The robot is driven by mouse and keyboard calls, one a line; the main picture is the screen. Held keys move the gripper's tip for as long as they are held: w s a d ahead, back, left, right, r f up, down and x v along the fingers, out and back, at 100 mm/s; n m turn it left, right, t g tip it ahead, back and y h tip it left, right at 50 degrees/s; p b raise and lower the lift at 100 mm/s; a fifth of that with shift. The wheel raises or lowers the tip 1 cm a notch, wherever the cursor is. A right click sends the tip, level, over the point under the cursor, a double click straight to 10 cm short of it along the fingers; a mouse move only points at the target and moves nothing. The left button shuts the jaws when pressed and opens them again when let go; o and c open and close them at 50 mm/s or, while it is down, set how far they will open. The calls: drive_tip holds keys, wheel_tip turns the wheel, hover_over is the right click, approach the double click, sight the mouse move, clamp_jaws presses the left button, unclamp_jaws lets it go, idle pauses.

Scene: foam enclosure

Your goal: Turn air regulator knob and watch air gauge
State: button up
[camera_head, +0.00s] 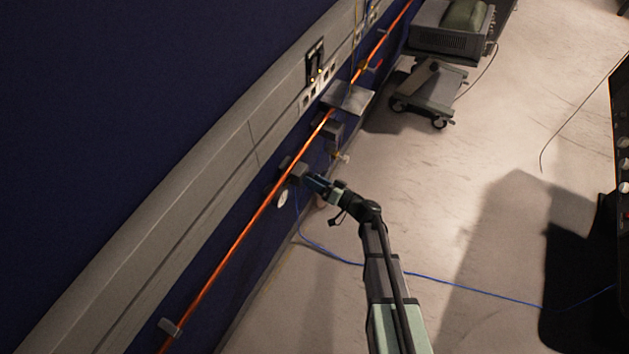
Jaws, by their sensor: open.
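The air gauge (283,198) is a small round white dial low on the dark blue wall, just under the orange pipe. The air regulator (298,172) appears as a small dark block beside the pipe, above and right of the gauge. Its knob cannot be made out; my gripper seems to cover that spot. My gripper (311,181) is at the regulator's right side, pointing left toward the wall. It is close to the regulator, but I cannot tell whether it touches. The fingers are small and dark, and nothing shows held between them.
The orange pipe (230,252) runs diagonally along the wall. A metal box (348,97) and a fitting with a small valve (332,130) sit farther up it. A blue hose (440,279) crosses the floor. A wheeled cart (428,88) stands at upper right. The floor between is open.

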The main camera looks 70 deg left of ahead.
drive_tip(key=shift+s+a, duration=0.15)
drive_tip(key=shift+c, duration=0.4)
drive_tip(key=c, duration=1)
drive_tip(key=shift+m, duration=0.4)
drive_tip(key=shift+a+m+h, duration=0.1)
drive_tip(key=shift+m+h, duration=0.45)
drive_tip(key=shift+m, duration=3.35)
drive_tip(key=shift+a+m+h, duration=0.1)
drive_tip(key=shift+m+h, duration=0.45)
drive_tip(key=shift+m, duration=3.35)
